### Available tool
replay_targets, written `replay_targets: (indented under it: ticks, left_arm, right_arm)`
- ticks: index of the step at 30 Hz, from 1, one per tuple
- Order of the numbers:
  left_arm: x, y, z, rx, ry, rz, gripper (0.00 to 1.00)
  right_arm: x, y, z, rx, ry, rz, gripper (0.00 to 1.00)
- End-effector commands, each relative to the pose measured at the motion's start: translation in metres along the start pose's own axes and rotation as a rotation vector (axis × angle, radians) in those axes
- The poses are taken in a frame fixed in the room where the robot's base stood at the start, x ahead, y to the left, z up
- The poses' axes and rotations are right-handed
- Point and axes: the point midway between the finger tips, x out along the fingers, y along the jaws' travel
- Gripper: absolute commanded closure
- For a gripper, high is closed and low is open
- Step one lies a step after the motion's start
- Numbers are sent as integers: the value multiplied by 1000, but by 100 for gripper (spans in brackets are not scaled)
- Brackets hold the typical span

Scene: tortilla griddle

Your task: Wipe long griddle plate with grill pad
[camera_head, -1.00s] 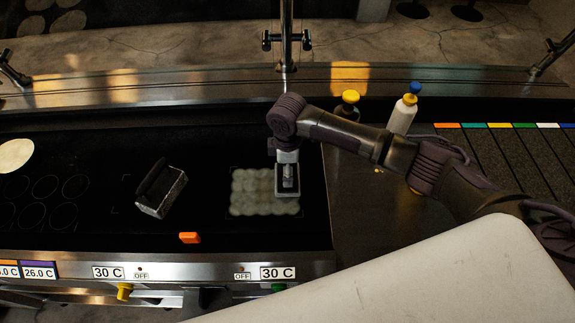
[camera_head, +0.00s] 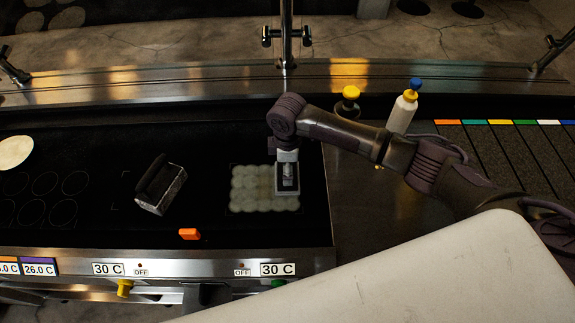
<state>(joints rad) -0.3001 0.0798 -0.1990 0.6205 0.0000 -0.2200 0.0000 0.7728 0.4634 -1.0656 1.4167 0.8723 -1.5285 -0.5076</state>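The long black griddle plate (camera_head: 120,225) fills the left and middle of the head view. A pale patch of round blotches (camera_head: 257,188) lies on its right part. The grill pad (camera_head: 160,187), a dark handle on a grey block, sits tilted on the plate left of the patch. My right gripper (camera_head: 287,184) points down over the right edge of the patch, apart from the pad. Its fingers are small and partly hidden by the wrist, so I cannot tell its opening. My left gripper is not in view.
An orange block (camera_head: 189,234) lies near the plate's front edge. A pale tortilla (camera_head: 14,152) lies at the far left. A yellow-capped bottle (camera_head: 350,99) and a blue-capped bottle (camera_head: 402,112) stand behind my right arm. The plate between pad and patch is clear.

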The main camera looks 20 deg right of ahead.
Motion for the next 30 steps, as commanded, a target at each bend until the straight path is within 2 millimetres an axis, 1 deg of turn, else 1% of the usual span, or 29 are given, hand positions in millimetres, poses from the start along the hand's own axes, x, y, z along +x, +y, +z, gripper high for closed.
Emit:
replay_targets:
  ticks: [2,3,5,17,30]
  left_arm:
    - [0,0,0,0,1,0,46]
    - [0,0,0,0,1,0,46]
    - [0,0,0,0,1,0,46]
    - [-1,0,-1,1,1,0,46]
    - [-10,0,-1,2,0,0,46]
  right_arm:
    - [0,0,0,0,0,0,61]
    - [0,0,0,0,0,0,26]
    - [0,0,0,0,0,0,17]
    - [-1,0,0,0,0,0,17]
    - [-6,0,0,0,0,0,17]
